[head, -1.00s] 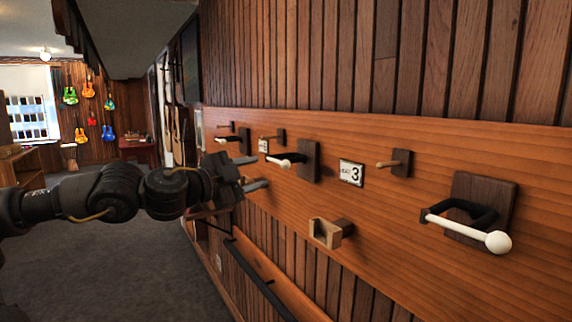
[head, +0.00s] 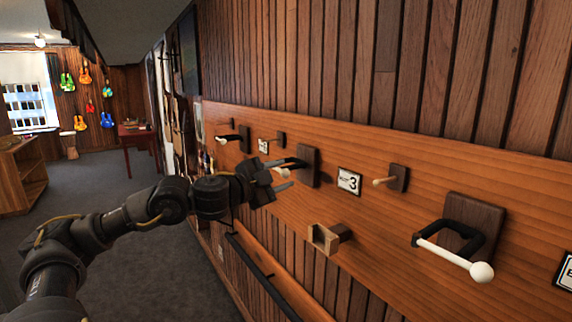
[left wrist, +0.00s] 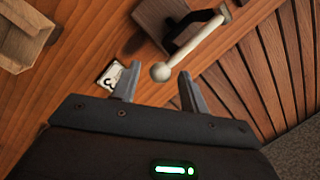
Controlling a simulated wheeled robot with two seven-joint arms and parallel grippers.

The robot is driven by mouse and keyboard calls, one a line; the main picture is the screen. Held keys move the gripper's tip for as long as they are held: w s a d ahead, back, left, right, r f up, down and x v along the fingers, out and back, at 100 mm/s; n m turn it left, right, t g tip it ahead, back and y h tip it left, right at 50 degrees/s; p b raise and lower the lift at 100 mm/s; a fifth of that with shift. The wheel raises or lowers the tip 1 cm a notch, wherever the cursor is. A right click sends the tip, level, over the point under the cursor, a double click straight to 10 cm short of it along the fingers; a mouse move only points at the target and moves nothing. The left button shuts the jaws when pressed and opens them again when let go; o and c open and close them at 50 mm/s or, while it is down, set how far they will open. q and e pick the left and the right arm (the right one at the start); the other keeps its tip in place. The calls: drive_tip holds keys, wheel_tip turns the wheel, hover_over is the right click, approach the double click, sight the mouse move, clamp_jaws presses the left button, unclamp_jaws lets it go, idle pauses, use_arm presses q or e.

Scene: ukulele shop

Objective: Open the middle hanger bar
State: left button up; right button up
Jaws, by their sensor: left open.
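The middle hanger bar is a white rod with a round ball end. It hangs from a dark bracket on a wooden block (head: 309,167) on the wall panel. In the head view its ball end is largely hidden by my left gripper (head: 288,177). In the left wrist view the white bar (left wrist: 200,44) slants down to its ball, which shows in the gap just ahead of the open fingertips of my left gripper (left wrist: 160,88). I cannot tell whether the fingers touch it. My right gripper is not in view.
A nearer hanger (head: 450,256) with a white bar is at right, and a farther one (head: 235,138) is at left. A small peg (head: 385,181), a number 3 card (head: 349,181) and a wooden box-shaped holder (head: 325,238) are on the panel. The floor (head: 150,270) at left is clear.

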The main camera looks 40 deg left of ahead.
use_arm(q)
drive_tip(key=shift+w+d+p, duration=0.15)
drive_tip(key=shift+w+p, duration=0.15)
drive_tip(key=shift+w, duration=0.8)
drive_tip(key=shift+c, duration=0.2)
clamp_jaws()
